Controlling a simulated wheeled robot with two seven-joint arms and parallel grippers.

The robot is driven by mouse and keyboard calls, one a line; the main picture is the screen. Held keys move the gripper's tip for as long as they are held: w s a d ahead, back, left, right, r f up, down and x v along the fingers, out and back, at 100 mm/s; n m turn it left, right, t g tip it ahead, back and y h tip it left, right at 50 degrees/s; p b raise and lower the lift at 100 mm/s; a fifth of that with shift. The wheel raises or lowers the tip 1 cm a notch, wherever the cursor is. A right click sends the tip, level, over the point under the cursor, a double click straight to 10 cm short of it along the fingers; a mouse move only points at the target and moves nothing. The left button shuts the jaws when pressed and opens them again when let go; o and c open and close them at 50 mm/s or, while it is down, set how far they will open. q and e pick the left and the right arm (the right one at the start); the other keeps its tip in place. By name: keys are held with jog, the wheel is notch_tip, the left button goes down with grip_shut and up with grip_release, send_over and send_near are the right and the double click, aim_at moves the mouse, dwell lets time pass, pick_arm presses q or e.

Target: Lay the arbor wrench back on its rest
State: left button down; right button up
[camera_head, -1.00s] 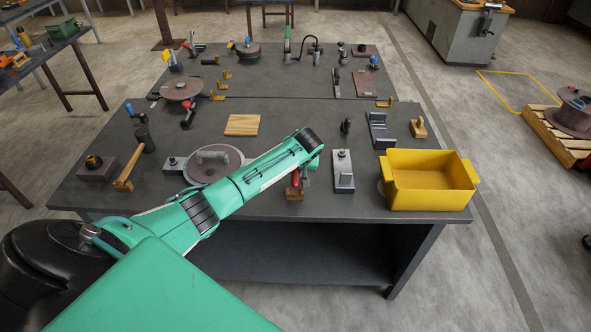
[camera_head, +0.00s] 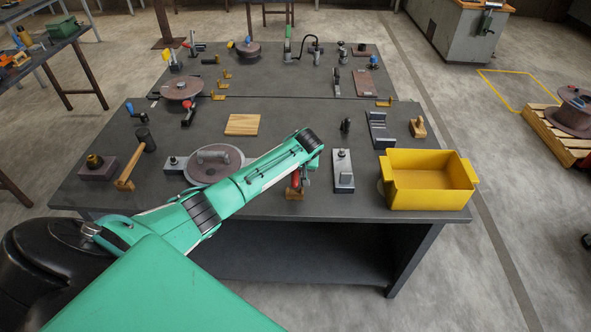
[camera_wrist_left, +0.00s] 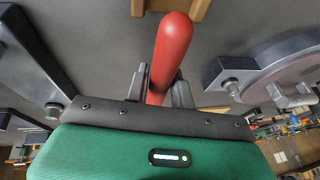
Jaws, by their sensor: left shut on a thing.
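The arbor wrench shows as a red handle (camera_head: 296,180) at the front of the bench; the rest of it is hidden by my left arm and gripper. In the left wrist view the red handle (camera_wrist_left: 173,42) stands between the fingers of my left gripper (camera_wrist_left: 161,88), which is shut on it. A wooden block (camera_head: 294,197), which looks like the rest, is just below the handle near the bench's front edge. Wood (camera_wrist_left: 170,8) also shows beyond the handle's end in the left wrist view. I cannot tell whether wrench and rest touch. My right gripper is not in view.
A grey steel fixture (camera_head: 343,172) stands close to the right of the gripper, with a yellow bin (camera_head: 430,193) farther right. A reel disc (camera_head: 214,165) lies to the left, partly behind my arm. A wooden board (camera_head: 243,125) lies behind, with bare bench around it.

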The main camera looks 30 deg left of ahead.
pick_arm(q)
jog(key=shift+f, duration=0.45)
jog(key=shift+f+b, duration=0.4)
jog(key=shift+f, duration=0.05)
dwell(0.3)
jog(key=c, duration=1.1)
grip_release()
jog(key=p+v, duration=0.4)
jog(key=p, duration=0.1)
jog(key=shift+r, duration=0.35)
jog(key=p+v, duration=0.3)
jog(key=p, duration=0.1)
jog(key=shift+s+d+r, duration=0.15)
jog(key=shift+s, duration=0.05)
